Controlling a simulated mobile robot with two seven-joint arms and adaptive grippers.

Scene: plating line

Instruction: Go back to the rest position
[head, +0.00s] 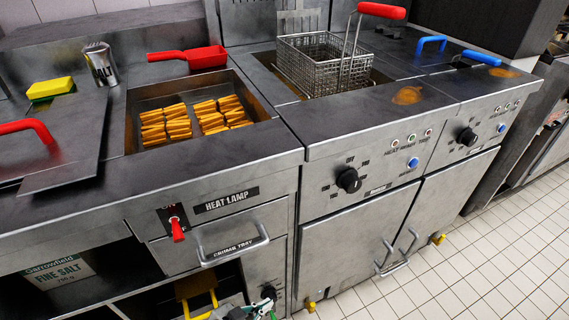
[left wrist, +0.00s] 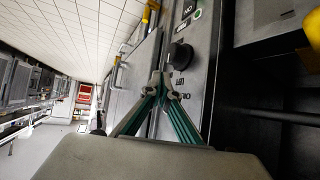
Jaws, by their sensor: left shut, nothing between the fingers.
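My left gripper (head: 258,311) shows only in part at the bottom edge of the head view, low in front of the counter's cabinets. In the left wrist view its green fingers (left wrist: 162,90) come together at the tips, shut, with nothing between them. A dark round knob on a steel panel (left wrist: 180,56) lies beyond the fingertips. My right gripper is in neither view.
The counter front has a heat lamp switch (head: 178,229), a crumb tray handle (head: 234,251) and a fryer knob (head: 348,180). A wire basket (head: 318,65) sits in the fryer. Fries (head: 180,124) lie in the heated bin. Tiled floor (head: 480,262) is clear at right.

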